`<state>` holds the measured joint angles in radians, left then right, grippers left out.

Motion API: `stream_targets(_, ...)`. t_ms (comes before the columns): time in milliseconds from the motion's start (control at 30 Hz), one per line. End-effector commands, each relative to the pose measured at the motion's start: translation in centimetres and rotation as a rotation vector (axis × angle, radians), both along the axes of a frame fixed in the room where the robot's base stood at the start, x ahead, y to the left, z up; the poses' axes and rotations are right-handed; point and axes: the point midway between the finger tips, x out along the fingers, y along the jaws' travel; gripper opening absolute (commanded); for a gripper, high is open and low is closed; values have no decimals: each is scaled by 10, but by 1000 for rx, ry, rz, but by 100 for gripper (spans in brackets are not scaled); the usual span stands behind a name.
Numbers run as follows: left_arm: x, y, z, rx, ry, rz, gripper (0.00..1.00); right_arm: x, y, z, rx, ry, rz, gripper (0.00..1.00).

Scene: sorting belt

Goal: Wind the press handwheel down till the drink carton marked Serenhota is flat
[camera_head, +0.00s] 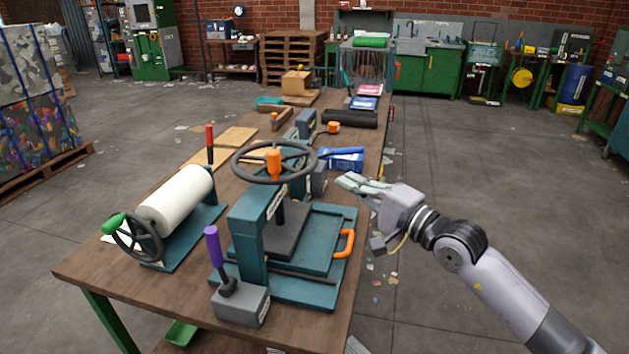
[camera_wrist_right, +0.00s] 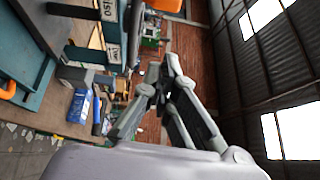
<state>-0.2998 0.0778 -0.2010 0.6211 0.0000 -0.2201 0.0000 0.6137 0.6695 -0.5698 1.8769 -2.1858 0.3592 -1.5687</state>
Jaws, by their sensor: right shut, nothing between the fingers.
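The teal press (camera_head: 248,236) stands on the near part of the bench. Its dark handwheel (camera_head: 236,163) lies level on top, with an upright orange knob (camera_head: 273,163). Below the wheel, a dark plate (camera_head: 290,230) sits over the teal base. I cannot make out a carton under the plate. A blue and white box (camera_head: 345,158) lies behind the press, also in the right wrist view (camera_wrist_right: 79,106); its marking is unreadable. My right gripper (camera_head: 350,182) is shut and empty, in the air right of the handwheel, apart from it. My left gripper is out of view.
A roller machine (camera_head: 178,203) with a crank wheel stands left of the press. A grey box with a purple lever (camera_head: 214,246) is in front. An orange handle (camera_head: 345,243) sticks out at the press's right side. The floor right of the bench is mostly clear.

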Motion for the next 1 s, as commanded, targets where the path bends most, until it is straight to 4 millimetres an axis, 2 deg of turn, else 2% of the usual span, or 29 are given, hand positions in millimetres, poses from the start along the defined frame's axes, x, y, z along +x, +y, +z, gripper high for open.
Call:
stream_targets(100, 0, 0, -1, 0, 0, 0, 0, -2, -4, -11, -52, 19, -7, 0)
stream_targets(233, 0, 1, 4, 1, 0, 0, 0, 6, 4, -10, -56, 22, -7, 0)
stream_targets(700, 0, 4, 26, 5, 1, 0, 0, 73, 61, -9, -55, 20, -7, 0)
stream_targets(800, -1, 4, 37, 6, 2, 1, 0, 74, 77, -8, -52, 23, -4, 0)
stream_targets(1000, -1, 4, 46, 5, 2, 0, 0, 76, 96, -11, -53, 23, -7, 0)
